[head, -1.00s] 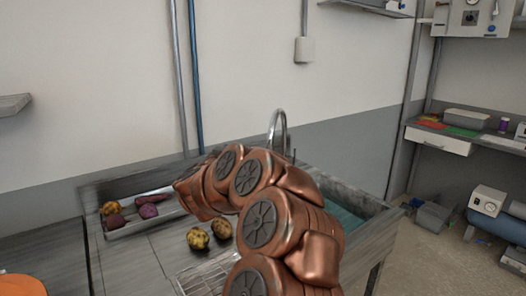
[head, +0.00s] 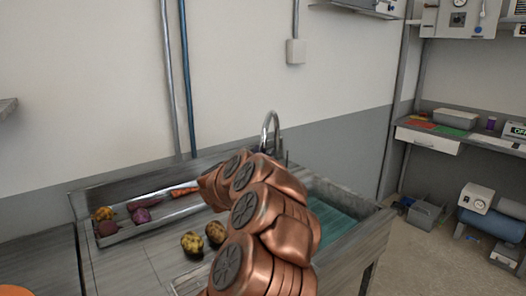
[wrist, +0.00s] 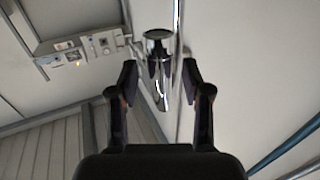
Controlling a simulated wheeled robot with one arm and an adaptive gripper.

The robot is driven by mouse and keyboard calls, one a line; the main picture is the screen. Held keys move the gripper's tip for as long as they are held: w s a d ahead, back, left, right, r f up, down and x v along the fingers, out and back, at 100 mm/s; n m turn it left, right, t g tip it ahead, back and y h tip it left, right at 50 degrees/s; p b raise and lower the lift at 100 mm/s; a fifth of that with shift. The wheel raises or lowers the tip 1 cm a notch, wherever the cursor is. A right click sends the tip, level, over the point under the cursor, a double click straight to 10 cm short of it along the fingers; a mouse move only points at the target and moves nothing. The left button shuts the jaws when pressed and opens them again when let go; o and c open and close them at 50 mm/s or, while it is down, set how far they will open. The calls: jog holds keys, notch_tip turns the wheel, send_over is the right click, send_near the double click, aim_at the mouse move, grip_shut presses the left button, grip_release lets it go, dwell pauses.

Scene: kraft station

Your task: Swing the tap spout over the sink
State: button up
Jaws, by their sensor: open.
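The chrome tap spout (head: 271,120) rises in a tall arch at the back of the counter, above and behind my copper arm in the head view. Its lower part is hidden by the arm. The sink (head: 345,232) lies to the right of my arm, with a blue-green basin inside. In the wrist view my gripper (wrist: 160,82) is open, and the shiny chrome spout (wrist: 160,72) with a dark round end shows between its two black fingers. A gap shows on each side; I cannot tell the depth. My gripper is hidden in the head view.
A metal tray (head: 165,213) with several vegetables sits at the back left of the counter. Two potatoes (head: 192,243) lie on the counter just left of my arm. Pipes (head: 185,80) run up the wall. A side bench (head: 470,137) stands at the right.

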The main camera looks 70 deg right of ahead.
jog(key=shift+d, duration=0.55)
jog(key=shift+c, duration=0.2)
grip_shut()
